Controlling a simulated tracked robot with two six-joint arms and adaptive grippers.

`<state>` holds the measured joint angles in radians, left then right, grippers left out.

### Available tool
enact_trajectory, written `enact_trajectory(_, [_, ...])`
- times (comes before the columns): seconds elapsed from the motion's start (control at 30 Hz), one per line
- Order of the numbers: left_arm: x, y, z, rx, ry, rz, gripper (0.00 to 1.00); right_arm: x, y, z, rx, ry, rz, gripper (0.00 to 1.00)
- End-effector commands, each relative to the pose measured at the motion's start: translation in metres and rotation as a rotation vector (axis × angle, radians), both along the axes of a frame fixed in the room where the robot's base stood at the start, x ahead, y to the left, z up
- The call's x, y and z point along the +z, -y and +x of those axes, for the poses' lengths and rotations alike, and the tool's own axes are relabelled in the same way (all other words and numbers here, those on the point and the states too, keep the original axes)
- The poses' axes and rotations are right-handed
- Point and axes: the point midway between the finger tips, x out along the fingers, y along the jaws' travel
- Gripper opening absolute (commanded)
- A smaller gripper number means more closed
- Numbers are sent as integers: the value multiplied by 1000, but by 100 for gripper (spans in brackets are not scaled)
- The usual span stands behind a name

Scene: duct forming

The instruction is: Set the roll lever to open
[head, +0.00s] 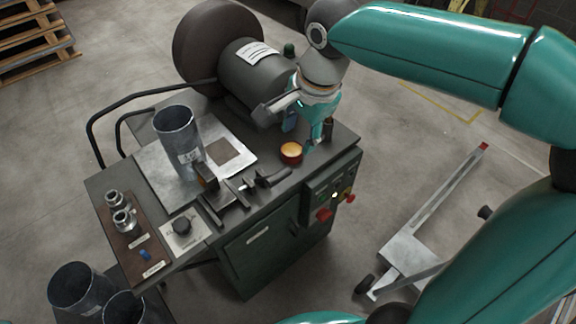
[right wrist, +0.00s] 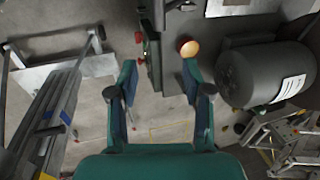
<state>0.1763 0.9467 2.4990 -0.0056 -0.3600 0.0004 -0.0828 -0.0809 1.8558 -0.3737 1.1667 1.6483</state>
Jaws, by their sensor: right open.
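My right gripper (head: 300,138) is above the far right corner of the dark green bench (head: 270,240), pointing down beside the grey motor drum. In the right wrist view its two teal fingers (right wrist: 160,72) are wide apart with nothing between them. A short dark upright handle (head: 328,129), possibly the roll lever, shows just right of the fingers in the head view. My left gripper is not in view.
An orange dome (head: 291,152) stands close to the right fingers and shows in the right wrist view (right wrist: 188,48). The motor drum (head: 255,75) stands left of them. A metal duct (head: 177,130) stands on the bench. A red button (head: 323,215) is on the front panel.

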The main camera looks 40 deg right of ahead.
Motion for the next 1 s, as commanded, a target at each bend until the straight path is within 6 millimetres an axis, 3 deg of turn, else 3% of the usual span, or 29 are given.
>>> enact_trajectory(0.6, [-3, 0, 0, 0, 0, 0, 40, -121, -4, 29, 4, -7, 2, 50])
enact_trajectory(0.8, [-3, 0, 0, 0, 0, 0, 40, -144, -4, 36, 5, -4, 2, 50])
enact_trajectory(1.0, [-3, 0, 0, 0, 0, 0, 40, -152, -4, 37, 4, -2, 2, 50])
